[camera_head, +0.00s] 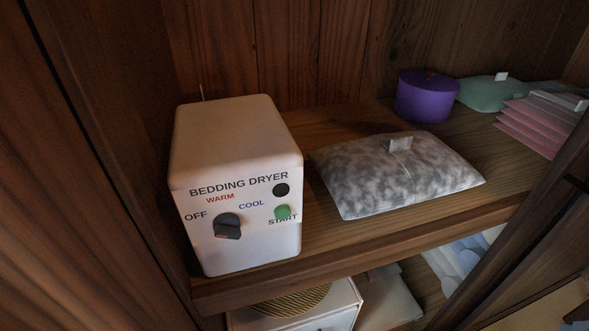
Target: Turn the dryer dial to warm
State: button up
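The bedding dryer (235,140) is a pale box standing at the left end of the wooden shelf. Its dark dial (227,226) is low on the front face. OFF is printed left of the dial, WARM in red above it, and COOL above right. A small reddish mark shows near the dial's lower edge; I cannot tell which label the dial points to. A green START button (283,212) and a dark round spot (281,190) are to the right. My gripper is not in view, and nothing touches the dial.
A grey mottled cushion-like pack (395,178) lies right of the dryer. A purple round container (427,96), a green pack (484,93) and pink folded items (535,125) sit farther back. Dark wooden panels flank the opening. A white box (340,310) is below the shelf (400,233).

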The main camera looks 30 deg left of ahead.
aim_at(227, 226)
jog(key=k+l+u, duration=0.3)
jog(key=k, duration=0.2)
jog(key=u, duration=1.3)
